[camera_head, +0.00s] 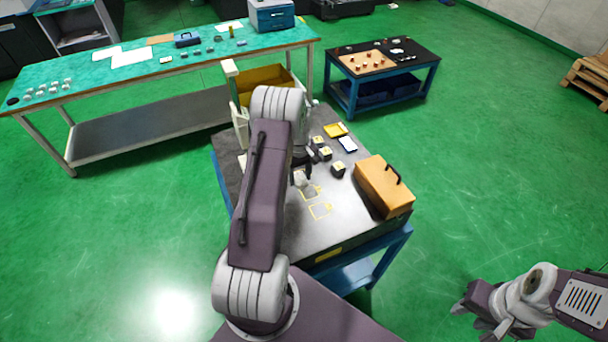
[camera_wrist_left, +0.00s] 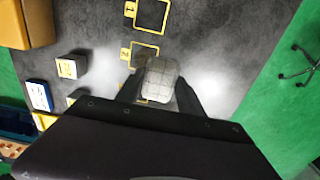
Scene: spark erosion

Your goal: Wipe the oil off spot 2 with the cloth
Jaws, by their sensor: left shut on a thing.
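My left gripper (camera_wrist_left: 160,88) is shut on a pale grey-white cloth (camera_wrist_left: 161,75), held between its dark fingers. The cloth also shows as a small light patch in the head view (camera_head: 300,179). Spot 2 (camera_wrist_left: 143,46) is a yellow outlined square with a "2" label; the cloth and fingers overlap its lower part in the wrist view. Any oil there is hidden or too small to tell. Spot 2 also shows in the head view (camera_head: 312,190). My right gripper (camera_head: 470,302) is at the lower right, away from the table; its jaw state is unclear.
Spot 1 (camera_wrist_left: 151,15) is a yellow square beside spot 2. An orange toolbox (camera_head: 378,190) stands on the right of the table, with small dark blocks (camera_head: 338,169) and a yellow tray (camera_head: 335,130) behind. A yellow bin (camera_head: 265,80) stands at the back.

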